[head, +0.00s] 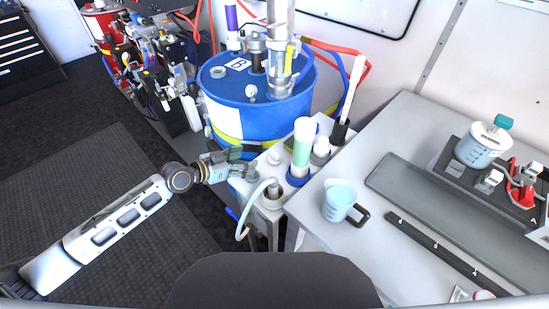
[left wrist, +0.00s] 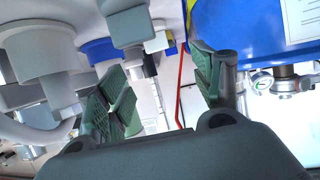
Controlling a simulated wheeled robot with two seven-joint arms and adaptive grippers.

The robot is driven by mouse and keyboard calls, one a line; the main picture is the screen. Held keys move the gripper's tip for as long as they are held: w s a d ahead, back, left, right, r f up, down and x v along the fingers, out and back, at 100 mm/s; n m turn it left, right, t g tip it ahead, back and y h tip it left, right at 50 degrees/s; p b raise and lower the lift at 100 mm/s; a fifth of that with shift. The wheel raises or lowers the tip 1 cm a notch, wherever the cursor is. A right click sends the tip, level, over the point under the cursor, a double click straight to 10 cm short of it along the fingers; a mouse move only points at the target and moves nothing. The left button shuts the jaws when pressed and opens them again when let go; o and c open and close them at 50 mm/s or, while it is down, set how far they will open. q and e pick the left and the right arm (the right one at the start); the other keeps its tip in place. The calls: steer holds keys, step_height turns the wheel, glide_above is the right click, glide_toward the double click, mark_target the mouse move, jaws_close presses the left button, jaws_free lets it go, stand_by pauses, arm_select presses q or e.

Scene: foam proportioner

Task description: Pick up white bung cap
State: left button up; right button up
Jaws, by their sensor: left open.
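My left gripper (head: 251,164) is open at the left edge of a white holder block (head: 262,206), in front of the blue drum. It holds nothing that I can see. In the left wrist view its green-padded fingers (left wrist: 165,92) are spread apart with a gap between them. A small white rounded cap (head: 275,157) stands on the block just right of the fingertips; it looks like the white bung cap, but I cannot be sure. Another white cap-like piece (head: 322,147) stands further right. My right gripper is not in view.
The blue drum (head: 262,118) stands close behind the gripper. A clear-green tube (head: 302,143) rises from the block, and a pale hose (head: 243,222) loops at its front. A measuring jug (head: 339,200) stands on the grey table (head: 375,240) at right.

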mark_target(272, 153)
arm_select(q)
steer(key=shift+x, duration=1.7)
steer(key=shift+p+x, duration=0.35)
steer(key=shift+x, duration=1.3)
steer(key=shift+w+d+f, duration=0.15)
steer(key=shift+w+d, duration=0.2)
steer(key=shift+d, duration=0.15)
steer(key=shift+w+d+f, duration=0.1)
steer(key=shift+d+f, duration=0.05)
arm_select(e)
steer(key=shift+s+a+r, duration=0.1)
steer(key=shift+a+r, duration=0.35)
arm_select(q)
steer(key=shift+d, duration=0.1)
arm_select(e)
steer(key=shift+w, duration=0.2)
